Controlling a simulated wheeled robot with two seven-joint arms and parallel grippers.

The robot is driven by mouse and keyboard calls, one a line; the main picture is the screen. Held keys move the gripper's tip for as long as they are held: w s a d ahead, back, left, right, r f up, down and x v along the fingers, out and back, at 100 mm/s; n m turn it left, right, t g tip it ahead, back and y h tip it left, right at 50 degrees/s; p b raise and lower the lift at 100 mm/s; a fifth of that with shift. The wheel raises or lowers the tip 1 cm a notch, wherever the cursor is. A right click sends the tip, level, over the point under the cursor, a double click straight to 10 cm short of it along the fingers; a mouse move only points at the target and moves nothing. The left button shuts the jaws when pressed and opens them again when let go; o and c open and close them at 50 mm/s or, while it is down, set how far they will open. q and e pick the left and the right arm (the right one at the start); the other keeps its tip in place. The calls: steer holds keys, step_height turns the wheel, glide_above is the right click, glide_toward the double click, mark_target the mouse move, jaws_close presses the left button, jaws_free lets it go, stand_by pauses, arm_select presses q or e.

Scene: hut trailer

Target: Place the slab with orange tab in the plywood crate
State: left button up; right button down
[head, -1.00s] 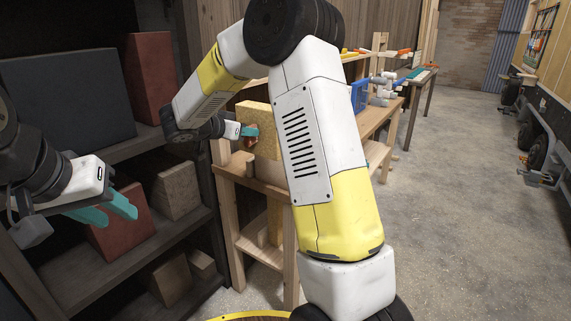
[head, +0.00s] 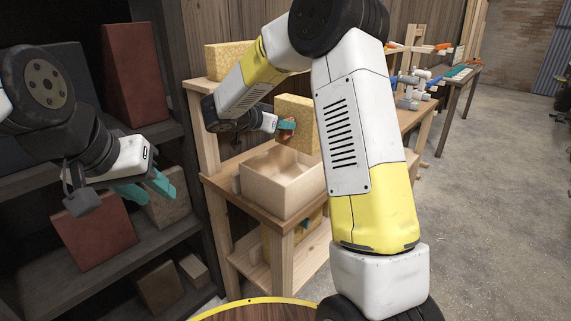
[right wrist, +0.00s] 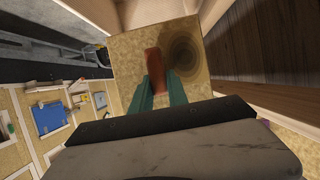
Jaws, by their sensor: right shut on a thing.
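The slab with orange tab (head: 297,108) is a yellowish, speckled board, upright at the back right of the plywood crate in the head view. My right gripper (head: 287,125) is shut on its orange-brown tab; the right wrist view shows the tab (right wrist: 153,65) between the teal fingers (right wrist: 158,93). The plywood crate (head: 270,192) is a pale, open-topped box on the wooden bench. I cannot tell whether the slab's lower edge is over or behind the crate. My right arm hides part of the right side. My left gripper (head: 147,190) is open and empty by the dark shelves.
Another yellow slab (head: 230,62) stands on the bench's upper shelf, and one with a teal tab (head: 276,245) on the lower shelf. Dark shelves at left hold red blocks (head: 95,230) and brown blocks.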

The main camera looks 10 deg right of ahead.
step_height(320, 180, down, 8)
steer(key=shift+f, duration=0.2)
stand_by(0.3)
